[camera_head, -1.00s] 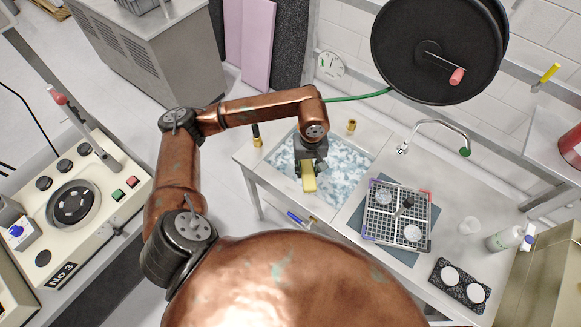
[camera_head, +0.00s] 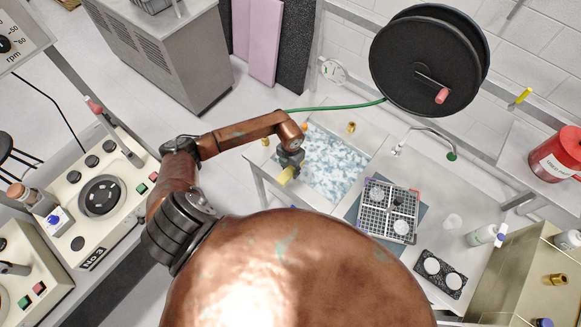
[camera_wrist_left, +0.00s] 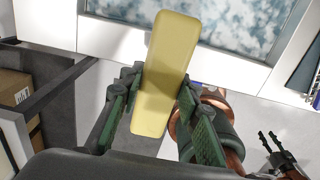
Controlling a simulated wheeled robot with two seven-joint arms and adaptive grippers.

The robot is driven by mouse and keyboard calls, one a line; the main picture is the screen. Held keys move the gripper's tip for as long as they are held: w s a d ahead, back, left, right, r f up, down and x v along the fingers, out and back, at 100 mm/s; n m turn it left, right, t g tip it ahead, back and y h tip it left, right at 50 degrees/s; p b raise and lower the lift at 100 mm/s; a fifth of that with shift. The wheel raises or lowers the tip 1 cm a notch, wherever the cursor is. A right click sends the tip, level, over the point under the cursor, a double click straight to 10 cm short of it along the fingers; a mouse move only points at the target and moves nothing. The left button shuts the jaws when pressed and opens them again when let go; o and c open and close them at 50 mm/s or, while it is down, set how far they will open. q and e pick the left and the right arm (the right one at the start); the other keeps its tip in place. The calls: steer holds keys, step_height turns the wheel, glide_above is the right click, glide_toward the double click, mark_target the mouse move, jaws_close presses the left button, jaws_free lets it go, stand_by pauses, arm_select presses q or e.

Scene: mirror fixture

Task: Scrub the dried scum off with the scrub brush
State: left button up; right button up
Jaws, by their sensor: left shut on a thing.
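My left gripper (camera_head: 289,164) is shut on the scrub brush (camera_head: 286,176), a plain yellow block in the head view. In the left wrist view the brush (camera_wrist_left: 165,75) sits between the two green fingers, its long side running away from the gripper. Its bristles are hidden. The basin (camera_head: 335,160) has a mottled blue-white surface; I cannot tell dried scum from water there. The brush is at the basin's near-left rim, and I cannot tell if it touches. My right gripper (camera_wrist_left: 268,136) shows small in the left wrist view, its fingers apart and empty.
A grey rack (camera_head: 390,208) with round pieces stands on the counter right of the basin, below a curved tap (camera_head: 425,131). A black holder (camera_head: 440,273) and a bottle (camera_head: 481,236) are further right. A green hose (camera_head: 335,107) runs behind the basin from a black reel (camera_head: 430,60).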

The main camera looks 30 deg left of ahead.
mark_target(296, 186)
arm_select(q)
steer(key=shift+f+b, duration=0.3)
steer(key=shift+f, duration=0.15)
steer(key=shift+f+b, duration=0.5)
steer(key=shift+f, duration=0.25)
step_height(296, 186, down, 5)
steer(key=b, duration=0.3)
steer(key=shift+f, duration=0.2)
steer(key=shift+d, duration=0.35)
steer(key=shift+c, duration=0.4)
steer(key=shift+s+d+f+p, duration=0.1)
steer(key=shift+d+p, duration=0.1)
steer(key=shift+d, duration=0.7)
steer(key=shift+s+d+f+p, duration=0.1)
steer(key=shift+d+p, duration=0.05)
steer(key=shift+d, duration=0.7)
steer(key=shift+a, duration=0.45)
steer(key=shift+w+a+b, duration=0.2)
steer(key=shift+a+b, duration=0.3)
steer(key=shift+a, duration=1.2)
step_height(296, 186, up, 3)
steer(key=shift+f+p, duration=0.1)
steer(key=shift+p, duration=0.65)
steer(key=shift+r+p, duration=1.75)
steer(key=shift+r, duration=0.95)
